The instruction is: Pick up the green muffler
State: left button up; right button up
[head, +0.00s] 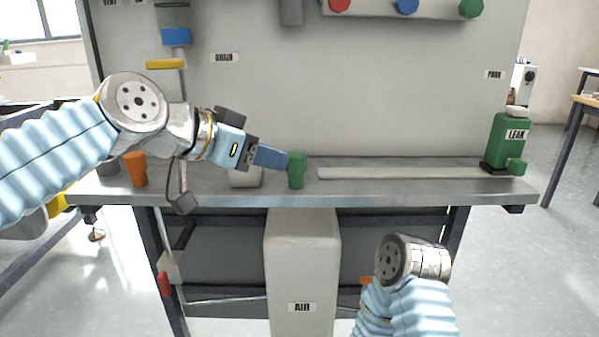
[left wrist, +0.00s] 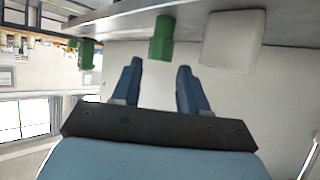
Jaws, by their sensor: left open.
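The green muffler (head: 296,170) is a small green cylinder standing upright on the grey bench top. It also shows in the left wrist view (left wrist: 162,38), ahead of the fingertips and roughly between them. My left gripper (head: 284,160) reaches in from the left with its blue fingers just beside the muffler's upper left side. In the left wrist view the two blue fingers (left wrist: 157,68) are spread apart with nothing between them. My right arm shows at the lower right of the head view, below the bench edge; its fingers are not visible.
An orange cylinder (head: 136,169) stands left on the bench. A white block (head: 245,177) sits just left of the muffler, under my left gripper. A pale strip (head: 415,173) lies to the right, then a green "LEAK" unit (head: 507,140). A grey panel (head: 370,100) rises behind.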

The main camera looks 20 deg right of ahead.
aim_at(290, 161)
pick_arm(q)
jog(key=x, duration=0.7)
jog(key=shift+w+p, duration=0.15)
jog(key=shift+p, duration=0.15)
jog(key=shift+c, duration=0.4)
grip_shut()
